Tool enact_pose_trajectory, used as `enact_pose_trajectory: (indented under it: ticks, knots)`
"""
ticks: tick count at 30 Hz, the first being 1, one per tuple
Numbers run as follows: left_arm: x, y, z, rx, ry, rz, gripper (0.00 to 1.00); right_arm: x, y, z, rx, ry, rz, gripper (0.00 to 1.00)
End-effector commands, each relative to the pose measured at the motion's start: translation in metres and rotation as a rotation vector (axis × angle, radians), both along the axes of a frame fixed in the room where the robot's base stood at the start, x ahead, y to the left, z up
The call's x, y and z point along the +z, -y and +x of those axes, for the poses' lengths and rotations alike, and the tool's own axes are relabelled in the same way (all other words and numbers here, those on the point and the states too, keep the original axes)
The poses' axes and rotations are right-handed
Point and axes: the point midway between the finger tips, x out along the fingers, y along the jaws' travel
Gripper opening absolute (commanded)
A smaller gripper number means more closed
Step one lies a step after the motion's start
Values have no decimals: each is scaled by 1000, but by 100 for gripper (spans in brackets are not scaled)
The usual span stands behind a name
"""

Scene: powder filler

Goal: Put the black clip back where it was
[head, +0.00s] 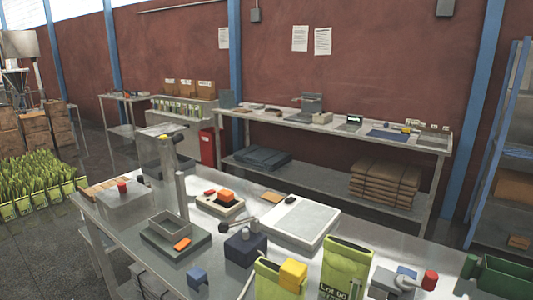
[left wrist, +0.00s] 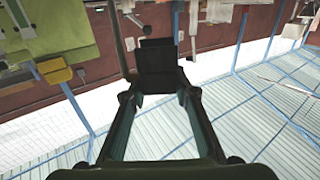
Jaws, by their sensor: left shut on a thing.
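My left gripper (left wrist: 158,92) shows in the left wrist view, with its two dark fingers shut on a black blocky thing, which looks like the black clip (left wrist: 160,62). The clip is held between the fingertips, apart from any surface that I can make out. The wrist picture is upside down. A green pouch (left wrist: 62,32) and a yellow block (left wrist: 54,73) show at its upper left. In the head view, a green pouch (head: 347,262) with a lot label stands at the front, beside a yellow block (head: 292,273) on another green pouch (head: 268,284). Neither gripper shows in the head view.
A long bench (head: 340,133) stands along the wall.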

Motion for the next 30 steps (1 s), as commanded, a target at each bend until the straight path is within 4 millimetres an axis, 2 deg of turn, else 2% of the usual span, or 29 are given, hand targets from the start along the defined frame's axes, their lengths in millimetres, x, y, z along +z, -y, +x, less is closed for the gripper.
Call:
enact_pose_trajectory:
  ticks: [1,5,9,15,18,30]
  knots:
    - [-8,-5,-4,16,-3,-1,2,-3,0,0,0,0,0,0]
    - [-18,-11,-15,31,-4,-1,2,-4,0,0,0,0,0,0]
    - [-30,-12,-39,32,-8,-1,2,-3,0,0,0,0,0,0]
    - [-40,-11,-74,31,-4,-1,2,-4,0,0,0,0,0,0]
    - [-41,-11,-83,31,-1,-2,2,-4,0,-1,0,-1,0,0]
    - [-41,-11,-87,31,3,-1,2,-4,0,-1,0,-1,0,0]
